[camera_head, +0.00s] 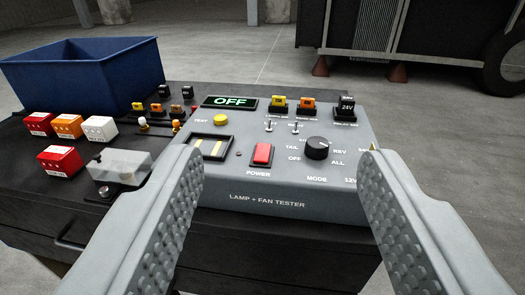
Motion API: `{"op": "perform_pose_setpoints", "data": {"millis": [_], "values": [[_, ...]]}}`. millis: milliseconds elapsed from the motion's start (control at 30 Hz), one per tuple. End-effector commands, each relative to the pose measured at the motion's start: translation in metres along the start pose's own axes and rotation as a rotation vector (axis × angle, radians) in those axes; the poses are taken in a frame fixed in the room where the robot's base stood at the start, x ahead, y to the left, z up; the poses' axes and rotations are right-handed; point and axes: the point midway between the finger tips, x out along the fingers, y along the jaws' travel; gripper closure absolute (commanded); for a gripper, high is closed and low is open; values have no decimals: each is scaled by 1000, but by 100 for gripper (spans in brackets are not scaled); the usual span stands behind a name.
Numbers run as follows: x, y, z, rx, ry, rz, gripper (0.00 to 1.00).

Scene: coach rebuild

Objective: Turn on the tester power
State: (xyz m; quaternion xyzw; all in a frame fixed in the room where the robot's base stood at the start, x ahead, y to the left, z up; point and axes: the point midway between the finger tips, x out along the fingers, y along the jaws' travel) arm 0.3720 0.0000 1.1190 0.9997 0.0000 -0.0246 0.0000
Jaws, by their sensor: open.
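The lamp and fan tester (280,185) is a grey box with a sloped panel on the dark bench. Its display (230,102) reads OFF in green. The red power switch (262,155) sits low on the panel, above the POWER label. A black mode knob (317,148) is to its right, and a yellow test button (221,119) is up and left of it. My gripper (278,185) is open and empty. Its two textured fingers stand wide apart in front of the tester, with the power switch visible between them. The left finger covers the panel's lower left corner.
A blue bin (85,75) stands at the back left of the bench. Red, orange (68,126) and white boxes and a clear container (119,167) lie left of the tester. Small lamps and fuses sit behind them. A dark vehicle (400,35) stands beyond.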

Motion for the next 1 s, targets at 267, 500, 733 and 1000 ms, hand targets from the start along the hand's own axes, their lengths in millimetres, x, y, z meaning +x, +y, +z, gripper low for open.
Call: {"op": "perform_pose_setpoints", "data": {"millis": [267, 500, 733, 1000], "values": [[17, 0, -5, 6, -71, -1, 100], [56, -2, -12, 20, -250, -2, 100], [93, -3, -16, 35, -430, 2, 100], [133, -5, -18, 50, -639, 11, 100]]}}
